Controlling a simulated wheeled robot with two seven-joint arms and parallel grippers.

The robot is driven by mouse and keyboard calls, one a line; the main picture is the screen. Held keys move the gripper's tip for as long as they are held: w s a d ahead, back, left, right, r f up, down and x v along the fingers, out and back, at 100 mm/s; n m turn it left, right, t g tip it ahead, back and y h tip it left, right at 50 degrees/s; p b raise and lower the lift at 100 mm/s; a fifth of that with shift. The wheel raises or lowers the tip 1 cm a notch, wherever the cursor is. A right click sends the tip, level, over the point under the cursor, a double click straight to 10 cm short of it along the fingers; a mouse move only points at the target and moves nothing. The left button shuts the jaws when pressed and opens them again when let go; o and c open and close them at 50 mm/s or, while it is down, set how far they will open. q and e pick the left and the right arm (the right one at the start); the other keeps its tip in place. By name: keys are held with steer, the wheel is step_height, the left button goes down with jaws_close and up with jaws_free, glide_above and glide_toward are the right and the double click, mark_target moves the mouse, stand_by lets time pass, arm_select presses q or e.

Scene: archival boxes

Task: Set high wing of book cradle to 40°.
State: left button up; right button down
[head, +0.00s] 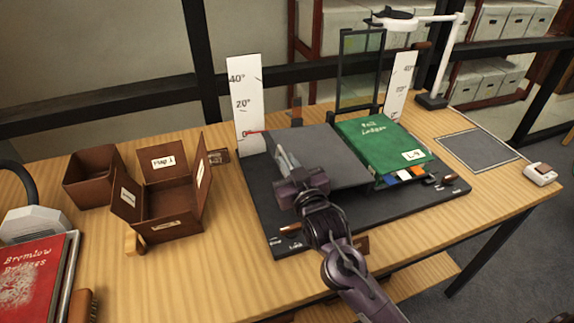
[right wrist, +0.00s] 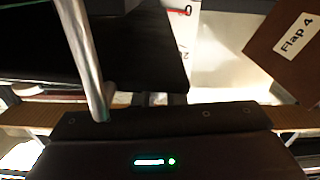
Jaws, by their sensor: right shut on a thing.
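The book cradle has a dark base (head: 262,213) on the table. Its bare grey left wing (head: 322,146) lies low, and a red pointer sits close to the 0° mark of the left scale (head: 242,90). A green ledger (head: 381,144) lies on the right side, in front of the right scale (head: 400,82). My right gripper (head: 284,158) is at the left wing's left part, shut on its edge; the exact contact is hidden. In the right wrist view one metal finger (right wrist: 88,65) crosses the dark wing, with the scale's 0 beyond. My left gripper is not in view.
Open brown flap boxes (head: 168,213) stand left of the cradle, near the left scale. A red book (head: 35,275) lies at front left. A lamp (head: 440,60) stands behind on the right. A grey mat (head: 477,149) lies empty at right.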

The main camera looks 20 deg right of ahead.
steer(key=d+r+m+p, duration=0.5)
steer(key=d+r+p, duration=0.2)
steer(key=r+p, duration=0.2)
steer(key=shift+w+d+r+p, duration=0.15)
steer(key=shift+r+p, duration=0.25)
steer(key=shift+r, duration=0.55)
steer(key=c, duration=1.5)
jaws_free()
steer(key=shift+d+f, duration=0.1)
steer(key=s+b, duration=0.2)
steer(key=s, duration=0.6)
steer(key=shift+d, duration=0.1)
steer(key=shift+f, duration=0.1)
